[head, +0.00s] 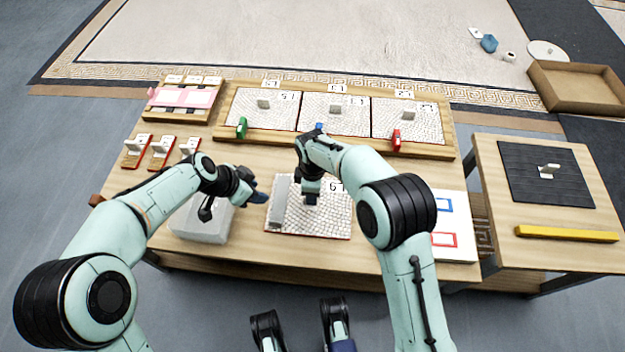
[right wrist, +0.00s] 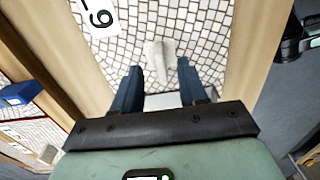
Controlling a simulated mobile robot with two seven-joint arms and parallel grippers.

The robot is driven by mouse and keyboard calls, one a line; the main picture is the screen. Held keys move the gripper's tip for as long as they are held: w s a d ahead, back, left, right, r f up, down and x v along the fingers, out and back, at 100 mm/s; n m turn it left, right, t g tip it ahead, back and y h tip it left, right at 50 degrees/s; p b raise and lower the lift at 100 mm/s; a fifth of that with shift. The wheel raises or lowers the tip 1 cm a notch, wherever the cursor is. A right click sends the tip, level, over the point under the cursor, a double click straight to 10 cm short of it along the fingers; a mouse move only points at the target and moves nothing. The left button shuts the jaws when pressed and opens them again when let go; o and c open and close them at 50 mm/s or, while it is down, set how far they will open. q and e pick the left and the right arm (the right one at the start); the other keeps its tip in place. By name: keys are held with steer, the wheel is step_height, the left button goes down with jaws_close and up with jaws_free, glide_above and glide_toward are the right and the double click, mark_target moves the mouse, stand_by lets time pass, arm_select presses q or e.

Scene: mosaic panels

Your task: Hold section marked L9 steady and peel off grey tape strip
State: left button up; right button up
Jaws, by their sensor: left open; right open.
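The mosaic section marked L9 (head: 325,222) lies flat on the table's near middle. Its label (right wrist: 98,17) shows turned in the right wrist view; the L is partly cut off. A grey tape strip (head: 280,203) runs along the section's left edge. My right gripper (head: 311,198) is over the section, open. In the right wrist view its fingers (right wrist: 158,85) are spread near the section's pale knob (right wrist: 157,55); I cannot tell whether they straddle it. My left gripper (head: 258,196) is open, just left of the tape strip and apart from it.
A grey block (head: 198,226) stands below my left gripper. A wooden frame (head: 300,143) with several mosaic panels is at the back. A white sheet with blue and red outlines (head: 460,220) lies right. A side table (head: 490,190) holds a dark mat and yellow bar (head: 566,234).

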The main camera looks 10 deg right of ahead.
steer(key=shift+f, duration=2.3)
jaws_close()
